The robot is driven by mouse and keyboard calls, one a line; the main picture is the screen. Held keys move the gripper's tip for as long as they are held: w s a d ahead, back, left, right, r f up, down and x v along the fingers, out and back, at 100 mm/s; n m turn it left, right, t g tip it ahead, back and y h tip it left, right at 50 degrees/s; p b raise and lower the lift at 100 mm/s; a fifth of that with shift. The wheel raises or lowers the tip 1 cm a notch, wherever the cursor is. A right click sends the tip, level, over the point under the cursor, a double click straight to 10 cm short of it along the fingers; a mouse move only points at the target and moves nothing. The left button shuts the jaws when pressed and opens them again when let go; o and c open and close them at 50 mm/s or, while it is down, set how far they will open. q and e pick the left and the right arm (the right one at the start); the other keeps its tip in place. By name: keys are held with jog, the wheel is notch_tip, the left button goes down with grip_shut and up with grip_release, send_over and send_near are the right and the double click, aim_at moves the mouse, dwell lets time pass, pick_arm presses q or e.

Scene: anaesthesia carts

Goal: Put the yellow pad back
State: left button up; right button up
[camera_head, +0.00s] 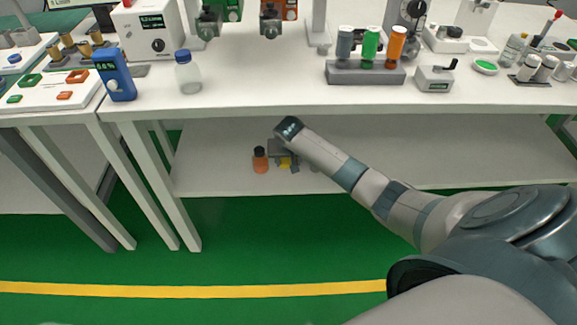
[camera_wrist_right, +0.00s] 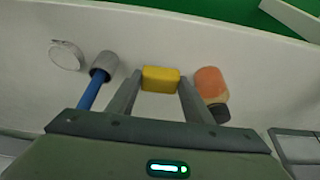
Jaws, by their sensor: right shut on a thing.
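The yellow pad (camera_wrist_right: 160,77) sits between the two fingertips of my right gripper (camera_wrist_right: 159,85) in the right wrist view. The gripper is shut on it. In the head view my right gripper (camera_head: 287,160) is under the table top, at the lower shelf, and a bit of the yellow pad (camera_head: 285,162) shows there, partly hidden by the gripper. Whether the pad touches the shelf I cannot tell. My left gripper is not in view.
An orange bottle with a dark cap (camera_head: 260,160) stands on the lower shelf (camera_head: 215,170) close beside the gripper. The table top (camera_head: 250,98) is overhead.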

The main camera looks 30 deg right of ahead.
aim_at(289, 162)
jog(key=shift+w+d, duration=0.15)
jog(key=shift+w, duration=0.05)
jog(key=shift+w+d, duration=0.2)
jog(key=shift+w, duration=0.15)
notch_tip(289, 162, down, 4)
jog(key=shift+s+r+b, duration=0.1)
jog(key=shift+r+b, duration=0.15)
jog(key=shift+b, duration=0.1)
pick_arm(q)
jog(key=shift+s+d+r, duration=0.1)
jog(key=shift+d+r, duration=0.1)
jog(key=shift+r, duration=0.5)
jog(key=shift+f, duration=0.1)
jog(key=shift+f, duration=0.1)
pick_arm(e)
jog(key=shift+f, duration=0.15)
jog(key=o, duration=1)
